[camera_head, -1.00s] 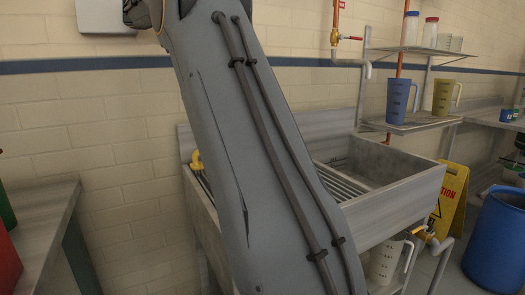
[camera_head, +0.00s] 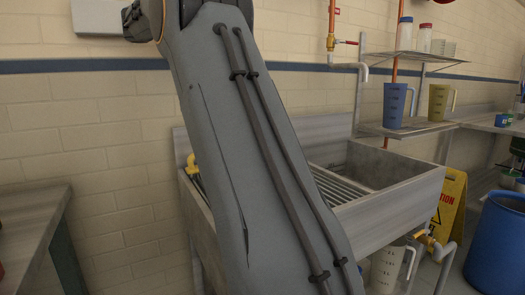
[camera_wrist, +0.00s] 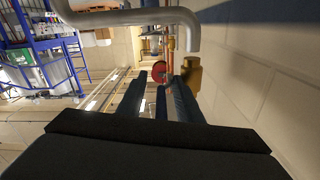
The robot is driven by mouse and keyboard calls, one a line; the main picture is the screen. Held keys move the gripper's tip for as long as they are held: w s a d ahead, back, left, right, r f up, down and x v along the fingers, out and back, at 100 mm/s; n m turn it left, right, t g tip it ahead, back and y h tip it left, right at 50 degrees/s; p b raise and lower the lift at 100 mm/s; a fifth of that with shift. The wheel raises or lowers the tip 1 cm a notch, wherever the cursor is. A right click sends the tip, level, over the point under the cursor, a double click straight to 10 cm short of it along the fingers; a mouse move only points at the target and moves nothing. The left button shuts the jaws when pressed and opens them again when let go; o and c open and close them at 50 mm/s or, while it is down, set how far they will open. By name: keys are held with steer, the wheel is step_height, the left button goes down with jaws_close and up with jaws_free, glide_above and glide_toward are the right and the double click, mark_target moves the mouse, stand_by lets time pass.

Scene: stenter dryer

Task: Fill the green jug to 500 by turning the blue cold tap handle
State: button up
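My gripper (camera_wrist: 158,98) shows in the wrist view with two dark fingers apart; a narrow dark shape sits between them, and I cannot tell what it is. In the head view my arm covers the middle and my gripper is out of frame. I cannot make out a green jug or a blue tap handle. A steel sink (camera_head: 390,200) stands partly behind my arm. A red-handled tap (camera_head: 346,42) is on the wall above it.
A blue jug (camera_head: 394,105) and a yellow jug (camera_head: 438,103) stand on a wall shelf. A pale jug (camera_head: 384,268) is under the sink. A blue barrel (camera_head: 497,240) and a yellow caution sign (camera_head: 450,205) are at right. A bench (camera_head: 30,215) is at left.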

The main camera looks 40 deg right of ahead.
steer(key=shift+w+a+r, duration=0.1)
steer(key=shift+w+a, duration=0.05)
steer(key=shift+a, duration=0.05)
steer(key=shift+a, duration=0.25)
steer(key=b+v, duration=0.1)
steer(key=v, duration=0.6)
steer(key=shift+w+a, duration=0.1)
steer(key=shift+a, duration=0.05)
